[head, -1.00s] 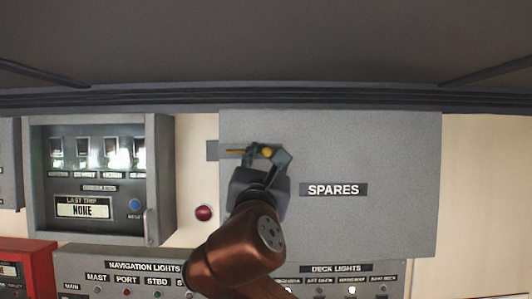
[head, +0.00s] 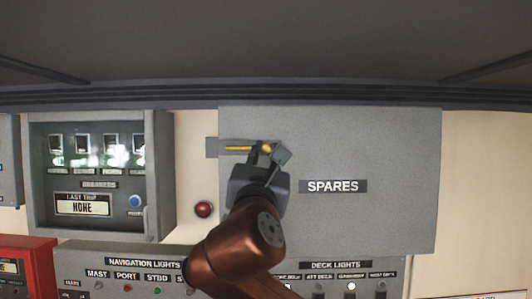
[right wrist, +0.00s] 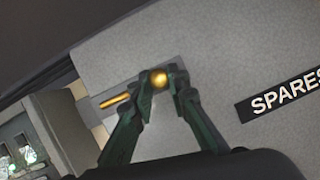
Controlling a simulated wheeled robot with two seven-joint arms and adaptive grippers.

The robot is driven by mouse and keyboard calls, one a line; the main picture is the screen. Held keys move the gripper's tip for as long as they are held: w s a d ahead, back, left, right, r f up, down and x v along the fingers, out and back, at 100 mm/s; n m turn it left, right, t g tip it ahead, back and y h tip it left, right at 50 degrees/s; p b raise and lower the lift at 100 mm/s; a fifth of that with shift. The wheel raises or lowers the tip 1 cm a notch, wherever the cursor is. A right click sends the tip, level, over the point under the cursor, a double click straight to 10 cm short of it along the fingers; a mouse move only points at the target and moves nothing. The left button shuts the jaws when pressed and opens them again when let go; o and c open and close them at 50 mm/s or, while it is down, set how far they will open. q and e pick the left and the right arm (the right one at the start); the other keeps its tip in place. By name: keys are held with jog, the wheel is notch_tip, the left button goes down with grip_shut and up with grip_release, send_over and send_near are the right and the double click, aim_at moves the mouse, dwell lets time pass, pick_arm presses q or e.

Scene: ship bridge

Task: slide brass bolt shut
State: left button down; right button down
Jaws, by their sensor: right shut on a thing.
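The brass bolt (head: 238,148) lies level on a grey backing plate near the top left corner of the SPARES door (head: 390,180). Its rod points left; the tip is close to the door's left edge. A grey plate piece (head: 212,148) sits on the wall just left of that edge, in line with the rod. My right gripper (head: 267,149) is shut on the bolt's round knob. In the right wrist view the knob (right wrist: 159,79) shows between the dark green fingertips (right wrist: 159,76), with the rod (right wrist: 117,100) to its left. My left gripper is not in view.
A red button (head: 204,209) is on the wall left of the door. A breaker box (head: 160,190) with a glazed front stands further left. Switch panels run below, and a dark overhead ledge (head: 300,98) runs just above the door.

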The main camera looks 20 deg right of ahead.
jog(key=a, duration=0.2)
jog(key=w+a, duration=0.1)
jog(key=a, duration=0.2)
jog(key=shift+w+p, duration=0.15)
jog(key=shift+p, duration=0.2)
jog(key=shift+d, duration=0.3)
jog(key=c, duration=2.3)
grip_release()
jog(key=o, duration=0.5)
jog(key=shift+a, duration=0.35)
jog(key=shift+c, duration=0.2)
jog(key=shift+d, duration=0.25)
jog(key=v, duration=1.2)
